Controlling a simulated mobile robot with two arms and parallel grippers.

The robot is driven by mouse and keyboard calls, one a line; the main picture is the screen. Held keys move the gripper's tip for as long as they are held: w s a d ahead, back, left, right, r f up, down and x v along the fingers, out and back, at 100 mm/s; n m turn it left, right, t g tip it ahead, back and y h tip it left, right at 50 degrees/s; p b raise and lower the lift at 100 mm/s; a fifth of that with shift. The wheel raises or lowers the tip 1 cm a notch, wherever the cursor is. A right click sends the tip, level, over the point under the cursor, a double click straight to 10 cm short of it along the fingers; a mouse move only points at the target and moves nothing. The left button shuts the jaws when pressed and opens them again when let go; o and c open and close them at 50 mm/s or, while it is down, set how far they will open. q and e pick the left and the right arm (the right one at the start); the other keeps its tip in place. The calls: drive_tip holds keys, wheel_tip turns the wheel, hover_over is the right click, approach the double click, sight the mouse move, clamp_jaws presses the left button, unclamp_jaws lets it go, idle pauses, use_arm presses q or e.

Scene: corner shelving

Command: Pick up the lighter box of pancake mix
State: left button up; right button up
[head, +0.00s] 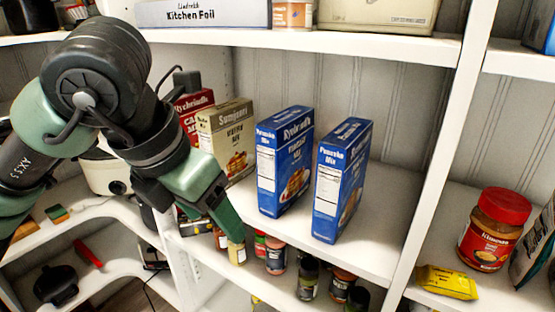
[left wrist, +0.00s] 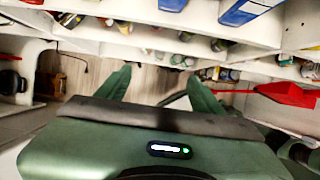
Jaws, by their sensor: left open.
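Two blue boxes of pancake mix stand upright, a little apart, on the middle shelf in the head view: a left box (head: 285,160) and a right box (head: 342,180). They look alike; which is lighter cannot be told. Their lower edges seem to show at the top of the left wrist view, as a left blue piece (left wrist: 173,5) and a right one (left wrist: 248,10). My left gripper (head: 237,240) points down in front of the shelf edge, left of and lower than the boxes. In the left wrist view its fingers (left wrist: 159,88) are spread and empty. My right gripper is not visible.
A beige mix box (head: 226,138) and a red box (head: 192,112) stand left of the blue boxes. Small jars (head: 276,255) fill the shelf below. Bare shelf lies around the blue boxes.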

sight(266, 192)
use_arm(q)
drive_tip(key=w+d+p, duration=0.1)
drive_tip(key=w+d, duration=0.1)
drive_tip(key=w, duration=0.1)
drive_tip(key=w+d+p, duration=0.2)
drive_tip(key=w, duration=0.1)
drive_tip(key=w+d+p, duration=0.2)
drive_tip(key=w+d, duration=0.1)
drive_tip(key=shift+w, duration=0.1)
drive_tip(key=p+x, duration=0.1)
drive_tip(key=x, duration=0.3)
drive_tip(key=shift+w+f+p, duration=0.15)
drive_tip(key=shift+f+p, duration=0.05)
drive_tip(key=shift+p, duration=0.2)
drive_tip(key=shift+d+f, duration=0.1)
drive_tip(key=shift+f, duration=0.2)
drive_tip(key=shift+f+b, duration=0.25)
drive_tip(key=shift+b, duration=0.35)
drive_tip(key=c, duration=1.4)
drive_tip(key=shift+r, duration=0.1)
